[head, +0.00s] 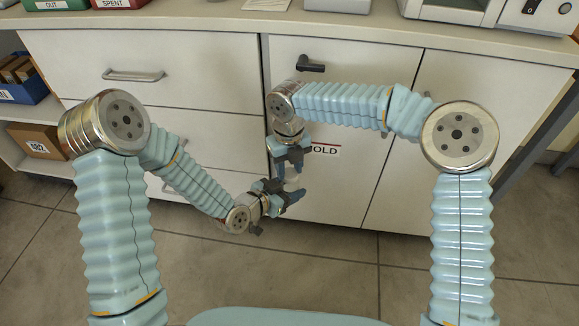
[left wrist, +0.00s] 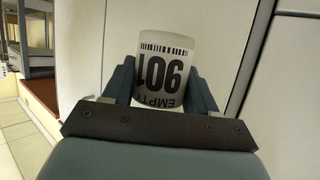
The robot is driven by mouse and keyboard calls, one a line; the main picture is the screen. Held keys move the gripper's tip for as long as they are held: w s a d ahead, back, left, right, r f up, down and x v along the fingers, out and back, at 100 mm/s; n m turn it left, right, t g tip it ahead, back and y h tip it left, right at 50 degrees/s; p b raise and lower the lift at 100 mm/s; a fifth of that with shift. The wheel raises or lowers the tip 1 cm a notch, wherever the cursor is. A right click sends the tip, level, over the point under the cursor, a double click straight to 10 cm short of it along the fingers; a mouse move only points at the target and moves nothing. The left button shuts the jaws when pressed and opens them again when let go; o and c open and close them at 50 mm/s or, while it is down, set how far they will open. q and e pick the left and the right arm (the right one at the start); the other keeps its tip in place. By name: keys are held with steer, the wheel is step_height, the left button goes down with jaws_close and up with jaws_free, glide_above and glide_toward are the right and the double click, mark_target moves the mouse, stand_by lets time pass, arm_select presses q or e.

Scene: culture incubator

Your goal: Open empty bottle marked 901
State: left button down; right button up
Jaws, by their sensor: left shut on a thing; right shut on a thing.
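The white bottle (left wrist: 163,70) shows in the left wrist view, its label reading 901 and EMPTY upside down under a barcode. My left gripper (left wrist: 162,95) is shut on it, one finger on each side. In the head view my left gripper (head: 289,193) is low in front of the cabinet, and the bottle is mostly hidden by the fingers. My right gripper (head: 290,167) points down just above the left one, shut on what seems to be the bottle's cap. The cap itself is hidden, so I cannot tell whether it is loose.
The white cabinet (head: 200,60) with a HOLD label (head: 326,150) and a black handle (head: 311,65) stands behind both grippers. Green OUT and red SPENT bins (head: 120,4) sit on the counter. A blue bin (head: 22,85) and a cardboard box (head: 38,140) are on left shelves.

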steer(key=shift+o, duration=0.3)
steer(key=n, duration=0.2)
steer(key=shift+w+r+n, duration=0.1)
steer(key=shift+w+n, duration=0.2)
steer(key=o, duration=0.8)
steer(key=shift+c, duration=0.2)
steer(key=o, duration=0.4)
steer(key=shift+s, duration=0.1)
